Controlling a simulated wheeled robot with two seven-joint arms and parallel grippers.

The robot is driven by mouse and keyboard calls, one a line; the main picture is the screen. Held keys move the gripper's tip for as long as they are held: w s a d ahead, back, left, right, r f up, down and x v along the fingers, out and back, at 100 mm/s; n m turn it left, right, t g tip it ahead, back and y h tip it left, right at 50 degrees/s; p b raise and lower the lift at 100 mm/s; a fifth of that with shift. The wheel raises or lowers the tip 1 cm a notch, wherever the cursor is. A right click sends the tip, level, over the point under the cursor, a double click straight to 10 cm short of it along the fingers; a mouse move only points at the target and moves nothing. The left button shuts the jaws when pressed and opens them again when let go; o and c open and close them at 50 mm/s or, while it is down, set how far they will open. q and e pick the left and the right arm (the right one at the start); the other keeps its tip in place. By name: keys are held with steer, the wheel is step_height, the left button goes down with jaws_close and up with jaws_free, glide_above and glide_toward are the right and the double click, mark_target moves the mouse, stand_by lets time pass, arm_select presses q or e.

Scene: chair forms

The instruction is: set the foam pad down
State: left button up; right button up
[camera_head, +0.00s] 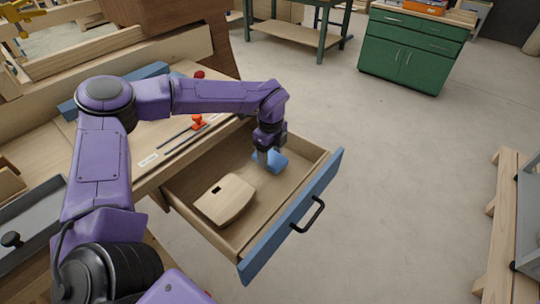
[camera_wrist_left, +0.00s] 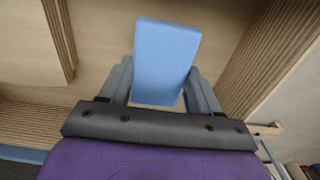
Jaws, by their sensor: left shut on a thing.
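The foam pad (camera_head: 274,162) is a light blue block in the head view, inside the open drawer (camera_head: 240,232). My left gripper (camera_head: 268,152) reaches down into the drawer from above and is shut on the pad. In the left wrist view the pad (camera_wrist_left: 166,58) stands out between the two fingers of my left gripper (camera_wrist_left: 160,92). The pad's lower part is hidden by the gripper body. I cannot tell whether the pad touches the drawer floor. My right gripper is not in view.
A pale wooden block with a dark slot (camera_head: 226,199) lies in the drawer, left of the pad. The drawer's blue front (camera_head: 292,214) has a black handle (camera_head: 309,214). The workbench (camera_head: 150,160) behind holds red-handled tools. A green cabinet (camera_head: 414,48) stands far back; the floor between is clear.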

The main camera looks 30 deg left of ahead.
mark_target(270, 157)
arm_select(q)
step_height(270, 157, down, 2)
steer(key=shift+f, duration=0.2)
steer(key=o, duration=1)
steer(key=shift+r, duration=0.1)
steer(key=shift+r, duration=0.25)
step_height(270, 157, up, 12)
steer(key=shift+f+b, duration=0.1)
steer(key=shift+b, duration=0.55)
